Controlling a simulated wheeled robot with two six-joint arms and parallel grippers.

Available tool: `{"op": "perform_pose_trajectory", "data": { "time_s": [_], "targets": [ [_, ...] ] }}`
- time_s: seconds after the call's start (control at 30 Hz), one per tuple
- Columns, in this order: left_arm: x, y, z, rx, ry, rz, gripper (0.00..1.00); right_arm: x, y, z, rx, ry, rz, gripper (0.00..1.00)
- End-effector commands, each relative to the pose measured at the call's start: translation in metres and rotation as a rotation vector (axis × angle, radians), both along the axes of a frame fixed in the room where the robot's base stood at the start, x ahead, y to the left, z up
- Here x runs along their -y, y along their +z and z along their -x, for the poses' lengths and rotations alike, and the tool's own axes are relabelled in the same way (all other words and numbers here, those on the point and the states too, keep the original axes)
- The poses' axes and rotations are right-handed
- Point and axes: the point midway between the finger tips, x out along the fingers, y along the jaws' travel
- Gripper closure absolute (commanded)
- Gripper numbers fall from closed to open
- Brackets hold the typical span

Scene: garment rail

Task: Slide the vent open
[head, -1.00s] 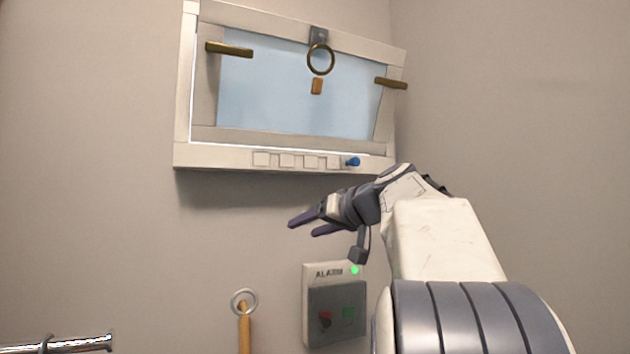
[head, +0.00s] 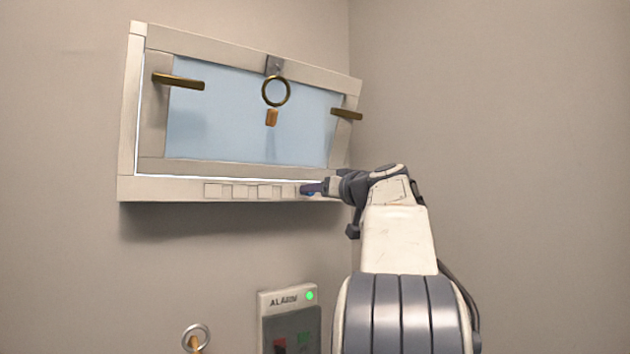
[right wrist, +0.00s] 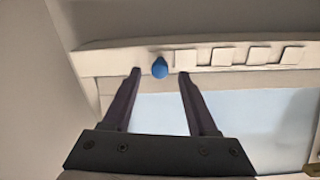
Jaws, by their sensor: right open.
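The vent (head: 248,191) is a row of several pale square covers along the lower frame of the window. Its blue knob (right wrist: 160,68) is at the end of the row, at the right end in the head view. My right gripper (head: 308,189) is at the knob and hides most of it in the head view. In the right wrist view my open right gripper (right wrist: 160,72) has one fingertip on each side of the knob, with a gap on both sides. My left gripper is not in view.
The tilted window (head: 215,120) above has two brass handles (head: 178,81) (head: 346,114) and a brass ring (head: 276,91). Below are an alarm box (head: 288,303) with a green light and a ring-topped wooden pole (head: 196,337). The side wall is close on the right.

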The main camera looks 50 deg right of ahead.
Motion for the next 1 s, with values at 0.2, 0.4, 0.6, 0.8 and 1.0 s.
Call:
{"op": "perform_pose_trajectory", "data": {
  "time_s": [0.2, 0.4, 0.6, 0.8, 1.0],
  "targets": [
    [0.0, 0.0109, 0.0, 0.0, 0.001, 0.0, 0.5, 0.0038, 0.0006, -0.0154, 0.0, 0.001, -0.001, 0.41],
    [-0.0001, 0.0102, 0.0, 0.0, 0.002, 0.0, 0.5, 0.0044, -0.0008, -0.016, 0.0, -0.001, 0.0, 0.41],
    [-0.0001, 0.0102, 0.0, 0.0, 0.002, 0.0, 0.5, 0.0043, -0.0007, -0.0158, 0.0, -0.001, 0.0, 0.94],
    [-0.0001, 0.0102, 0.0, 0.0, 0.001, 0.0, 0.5, 0.0045, -0.0006, -0.0156, 0.0, -0.001, 0.0, 1.0],
    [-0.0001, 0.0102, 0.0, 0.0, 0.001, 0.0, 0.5, 0.0044, -0.0005, -0.0155, 0.0, -0.001, 0.0, 1.0]
  ]
}}
